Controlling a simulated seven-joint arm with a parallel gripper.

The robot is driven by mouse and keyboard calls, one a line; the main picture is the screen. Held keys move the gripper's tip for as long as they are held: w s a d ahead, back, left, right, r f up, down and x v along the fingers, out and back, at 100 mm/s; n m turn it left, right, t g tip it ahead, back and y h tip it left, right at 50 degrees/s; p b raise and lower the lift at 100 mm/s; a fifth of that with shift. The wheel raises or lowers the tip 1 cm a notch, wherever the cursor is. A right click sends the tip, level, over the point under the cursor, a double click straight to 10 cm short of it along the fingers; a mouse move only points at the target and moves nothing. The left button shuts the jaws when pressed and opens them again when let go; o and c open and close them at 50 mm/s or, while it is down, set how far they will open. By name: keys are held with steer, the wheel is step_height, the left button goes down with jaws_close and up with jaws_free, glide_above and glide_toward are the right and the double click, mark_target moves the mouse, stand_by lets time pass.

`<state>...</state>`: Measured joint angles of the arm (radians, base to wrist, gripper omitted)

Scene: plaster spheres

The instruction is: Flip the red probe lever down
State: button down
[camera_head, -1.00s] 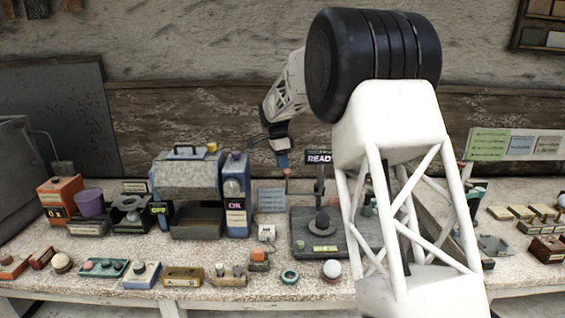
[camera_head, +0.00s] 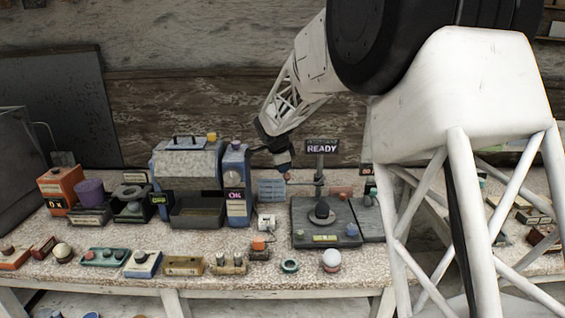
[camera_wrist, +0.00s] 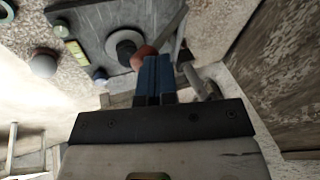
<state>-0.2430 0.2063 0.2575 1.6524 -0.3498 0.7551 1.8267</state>
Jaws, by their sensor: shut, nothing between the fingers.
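The probe stand (camera_head: 300,232) has a grey base with a round dark pad, a post and a READY sign (camera_head: 322,147). The red probe lever's ball knob (camera_head: 287,178) shows left of the post, at the end of a thin dark arm. My gripper (camera_head: 284,168) is shut and empty, pointing down with its tips right at the knob. In the wrist view, the blue fingers (camera_wrist: 152,68) are pressed together and overlap the edge of the red knob (camera_wrist: 142,56). I cannot tell whether they touch. The fingers hide part of the lever arm.
A blue-grey machine with an OK display (camera_head: 235,195) stands left of the stand. Small items, including a white ball (camera_head: 331,259) and a teal ring (camera_head: 289,266), line the bench front. A wooden back board (camera_head: 200,120) rises behind.

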steer(key=s+f+t, duration=0.1)
steer(key=s+f, duration=0.5)
steer(key=f, duration=0.3)
stand_by(0.5)
steer(key=shift+f, duration=0.3)
steer(key=s+a+r, duration=0.3)
steer(key=s+r, duration=0.5)
steer(key=r, duration=0.1)
steer(key=shift+s+a+r, duration=0.2)
steer(key=shift+s+r, duration=0.05)
stand_by(0.6)
